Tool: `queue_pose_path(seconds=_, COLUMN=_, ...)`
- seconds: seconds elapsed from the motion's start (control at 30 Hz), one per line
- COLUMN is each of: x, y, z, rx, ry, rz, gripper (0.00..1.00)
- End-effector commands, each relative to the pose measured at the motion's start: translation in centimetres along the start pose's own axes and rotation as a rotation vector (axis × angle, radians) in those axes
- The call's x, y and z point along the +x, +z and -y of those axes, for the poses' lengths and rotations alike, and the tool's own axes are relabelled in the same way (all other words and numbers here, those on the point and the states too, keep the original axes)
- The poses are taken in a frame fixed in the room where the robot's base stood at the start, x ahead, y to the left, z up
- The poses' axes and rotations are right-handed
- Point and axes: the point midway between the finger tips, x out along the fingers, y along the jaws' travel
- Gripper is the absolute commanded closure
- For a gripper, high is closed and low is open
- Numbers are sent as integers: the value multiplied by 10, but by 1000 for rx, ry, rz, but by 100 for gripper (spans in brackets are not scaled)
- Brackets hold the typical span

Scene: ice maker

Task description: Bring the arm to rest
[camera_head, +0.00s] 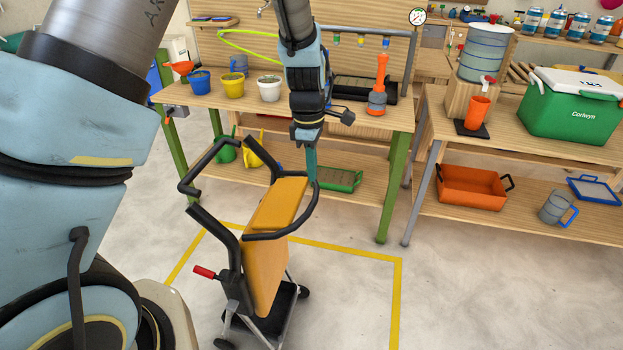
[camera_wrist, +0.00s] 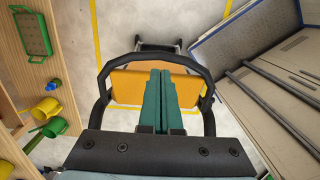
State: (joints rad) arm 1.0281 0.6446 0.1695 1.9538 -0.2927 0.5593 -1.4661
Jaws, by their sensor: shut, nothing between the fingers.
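My gripper (camera_head: 311,168) hangs pointing down in the middle of the head view, its teal fingers closed together with nothing between them. In the wrist view the shut fingers (camera_wrist: 163,100) lie in front of an orange panel. That panel belongs to a wheeled cart (camera_head: 272,235) with black looped handles and a red grip. The fingertips appear close to the cart's upper edge and right handle loop in the head view. I cannot tell whether they touch it. The cart also shows in the wrist view (camera_wrist: 125,85), with its black handle on both sides of my fingers.
A wooden bench (camera_head: 225,104) with several pots stands behind my gripper. A second bench (camera_head: 520,150) at the right holds a green cooler (camera_head: 575,105) and a drink dispenser (camera_head: 487,52). Yellow floor lines (camera_head: 350,249) surround the cart. The floor at front right is clear.

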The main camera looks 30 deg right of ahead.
Motion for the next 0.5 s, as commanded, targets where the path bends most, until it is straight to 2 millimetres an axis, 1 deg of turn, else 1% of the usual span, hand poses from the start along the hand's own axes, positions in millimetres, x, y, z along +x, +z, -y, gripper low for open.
queue_pose_path(seconds=0.2, x=-38, y=16, z=-1, rx=0, ry=3, rz=-1, gripper=100)
queue_pose_path(seconds=0.3, x=-52, y=22, z=-1, rx=0, ry=3, rz=0, gripper=100)
queue_pose_path(seconds=0.4, x=-61, y=25, z=0, rx=-1, ry=1, rz=-1, gripper=100)
queue_pose_path(seconds=0.5, x=-66, y=26, z=0, rx=-1, ry=-1, rz=-2, gripper=100)
